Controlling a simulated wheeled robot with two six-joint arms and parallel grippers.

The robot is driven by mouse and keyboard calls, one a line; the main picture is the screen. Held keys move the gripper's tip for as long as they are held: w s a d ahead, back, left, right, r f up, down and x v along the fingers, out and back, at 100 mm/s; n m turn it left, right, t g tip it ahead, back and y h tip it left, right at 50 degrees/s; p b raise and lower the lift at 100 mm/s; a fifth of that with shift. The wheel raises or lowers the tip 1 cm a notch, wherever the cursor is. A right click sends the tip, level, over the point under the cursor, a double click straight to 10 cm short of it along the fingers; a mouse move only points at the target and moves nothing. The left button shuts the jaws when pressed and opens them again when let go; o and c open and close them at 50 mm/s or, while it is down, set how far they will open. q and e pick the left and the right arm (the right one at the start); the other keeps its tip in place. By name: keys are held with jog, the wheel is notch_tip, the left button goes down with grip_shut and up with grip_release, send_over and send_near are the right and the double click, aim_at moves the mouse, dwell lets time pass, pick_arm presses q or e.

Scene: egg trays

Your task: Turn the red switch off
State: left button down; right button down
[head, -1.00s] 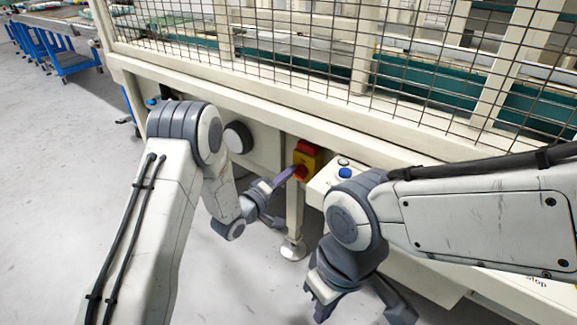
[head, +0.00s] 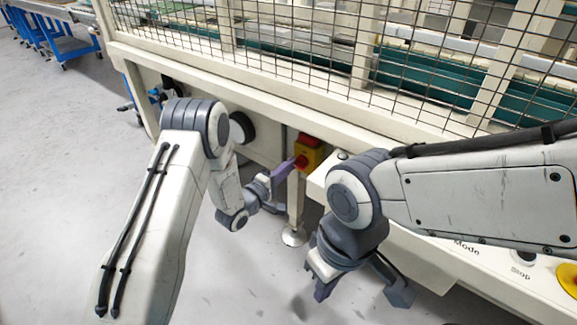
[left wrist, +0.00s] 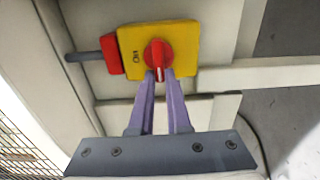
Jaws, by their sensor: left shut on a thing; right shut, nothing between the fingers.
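The red switch (left wrist: 158,56) is a round knob with a raised handle bar on a yellow plate (left wrist: 184,34). In the left wrist view its bar runs up and down the picture, and letters that look like "ON" stand sideways to its left. The switch also shows small in the head view (head: 301,161). My left gripper (left wrist: 160,76) is shut on the bar, with one purple finger on each side; in the head view it reaches the switch from the left (head: 289,168). My right gripper (head: 324,290) is shut and empty, low in front of the panel and away from the switch.
A cream machine frame (head: 200,62) with a wire mesh fence (head: 300,45) stands behind the switch. A control panel (head: 425,240) with "Mode" and "Stop" labels lies to the right, partly behind my right arm.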

pick_arm(q)
jog(key=shift+w, duration=0.1)
jog(key=c, duration=0.9)
grip_release()
jog(key=p+v, duration=0.2)
jog(key=v, duration=0.8)
jog(key=shift+s+a+p, duration=0.15)
jog(key=shift+s+p, duration=0.1)
jog(key=shift+p, duration=0.15)
